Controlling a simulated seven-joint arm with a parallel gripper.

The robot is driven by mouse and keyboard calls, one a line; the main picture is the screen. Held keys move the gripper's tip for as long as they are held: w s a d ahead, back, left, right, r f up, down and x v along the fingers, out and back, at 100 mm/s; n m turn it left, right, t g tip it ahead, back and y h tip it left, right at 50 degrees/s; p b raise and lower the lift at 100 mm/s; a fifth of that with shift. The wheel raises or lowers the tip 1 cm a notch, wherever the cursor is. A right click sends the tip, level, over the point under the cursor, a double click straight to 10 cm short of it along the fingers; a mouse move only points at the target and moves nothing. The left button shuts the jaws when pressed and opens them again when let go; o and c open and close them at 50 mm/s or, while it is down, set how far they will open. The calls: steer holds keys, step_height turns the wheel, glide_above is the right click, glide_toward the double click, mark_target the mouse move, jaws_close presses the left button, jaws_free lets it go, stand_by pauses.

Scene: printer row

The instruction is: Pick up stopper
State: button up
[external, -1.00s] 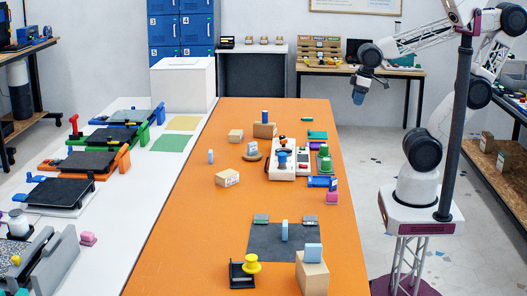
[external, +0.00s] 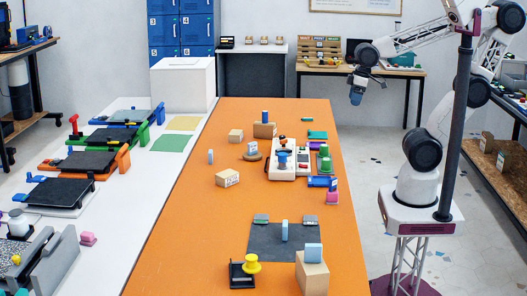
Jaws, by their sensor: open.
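My gripper (external: 356,98) hangs in the air to the right of the orange table (external: 190,240), near its far half, pointing down. It is open and apart from everything on the table; its fingers are small in this view. I cannot tell for sure which object is the stopper. A yellow knobbed piece (external: 251,263) stands at a black holder (external: 241,275) near the table's front. A green rounded piece (external: 326,164) and a purple-pink piece (external: 332,197) stand near the right edge. Small light-blue blocks (external: 313,252) also stand about.
A white device (external: 283,172) with a blue knob stands at the table's right middle, with wooden blocks (external: 227,178) around it. A dark mat (external: 270,241) lies nearer. The table's left front is clear. A white bench (external: 130,185) with printers runs along the left.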

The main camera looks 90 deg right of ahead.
steer(key=w+a+f+m+g+y, duration=0.2)
steer(key=w+a+f+m+y, duration=0.15)
steer(key=w+a, duration=1.15)
steer(key=w+a+f+m+g+y, duration=0.15)
steer(key=w+a+m+y, duration=0.3)
steer(key=w+a, duration=1.05)
steer(key=m+y, duration=0.5)
steer(key=m, duration=0.4)
glide_toward(252, 256)
steer(key=shift+s+a+f+t, duration=0.2)
steer(key=shift+a+f, duration=0.25)
steer(key=shift+f, duration=0.05)
steer(key=shift+s+a+f+t, duration=0.15)
steer(key=shift+a+f, duration=0.35)
steer(key=shift+a+f+m, duration=0.3)
steer(key=shift+x, duration=1.25)
steer(key=shift+a, duration=0.15)
